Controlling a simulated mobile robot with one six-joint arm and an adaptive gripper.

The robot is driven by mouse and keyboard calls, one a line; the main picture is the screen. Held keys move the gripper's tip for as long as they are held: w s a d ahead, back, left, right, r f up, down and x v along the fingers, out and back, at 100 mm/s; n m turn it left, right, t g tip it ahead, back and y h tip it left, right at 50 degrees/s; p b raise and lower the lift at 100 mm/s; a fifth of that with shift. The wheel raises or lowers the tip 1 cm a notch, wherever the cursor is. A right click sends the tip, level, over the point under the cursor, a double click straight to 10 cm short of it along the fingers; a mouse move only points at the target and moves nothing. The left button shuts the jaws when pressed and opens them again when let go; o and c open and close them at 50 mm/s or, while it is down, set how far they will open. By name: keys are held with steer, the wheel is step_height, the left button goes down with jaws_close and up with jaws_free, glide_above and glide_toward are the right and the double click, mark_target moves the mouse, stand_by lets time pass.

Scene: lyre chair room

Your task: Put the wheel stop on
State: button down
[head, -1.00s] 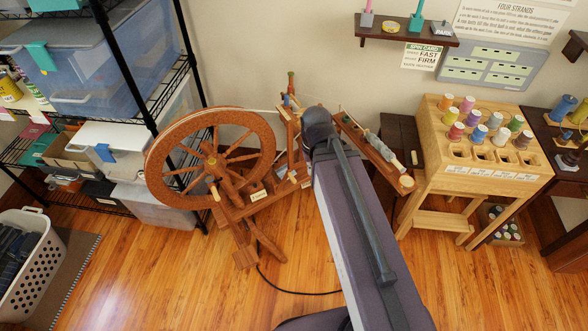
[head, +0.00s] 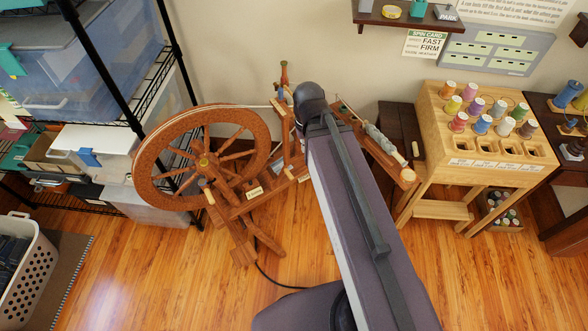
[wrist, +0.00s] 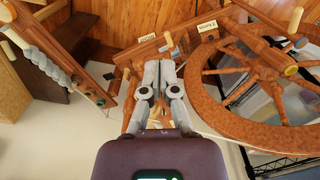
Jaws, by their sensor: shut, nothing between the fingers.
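The spinning wheel (head: 262,138) stands on the wooden floor; its large brown rim fills the right of the wrist view (wrist: 210,105). No part is clearly marked as the wheel stop. One label (head: 254,192) sits on the frame beside the wheel and shows in the wrist view (wrist: 208,26); a second label (wrist: 147,38) is left of it, too small to read. A light-tipped wooden peg (wrist: 168,41) stands near the second label. My gripper (wrist: 158,66) is shut and empty, just before the wooden frame; contact cannot be told. In the head view my arm hides it.
A wire shelf with bins (head: 90,60) stands at the left, a white basket (head: 30,270) below it. A wooden spool stand (head: 470,170) is at the right, next to a dark stool (head: 398,125). A cord (head: 275,283) lies on the floor.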

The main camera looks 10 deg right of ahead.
steer(key=shift+d+f, duration=0.1)
steer(key=w+d+f+m+y+b, duration=0.1)
steer(key=w+f+m+y+b, duration=0.1)
steer(key=w+f+m+b, duration=0.3)
steer(key=w+d+f+m+g+y+b, duration=0.1)
steer(key=w+f+m+b, duration=0.3)
steer(key=f+b, duration=0.9)
steer(key=w+d+f+m+y+b, duration=0.2)
steer(key=w+f+m+b, duration=0.3)
steer(key=w+f+b, duration=0.4)
steer(key=shift+w+d+m+g+y+b, duration=0.15)
steer(key=shift+d+m+g+y+b, duration=0.35)
steer(key=shift+b, duration=0.8)
steer(key=shift+f+n, duration=0.15)
steer(key=shift+n, duration=0.15)
steer(key=b+x, duration=0.8)
steer(key=x, duration=0.1)
steer(key=shift+f+b, duration=0.4)
steer(key=shift+f, duration=0.05)
steer(key=shift+a+h, duration=0.15)
steer(key=shift+h, duration=0.15)
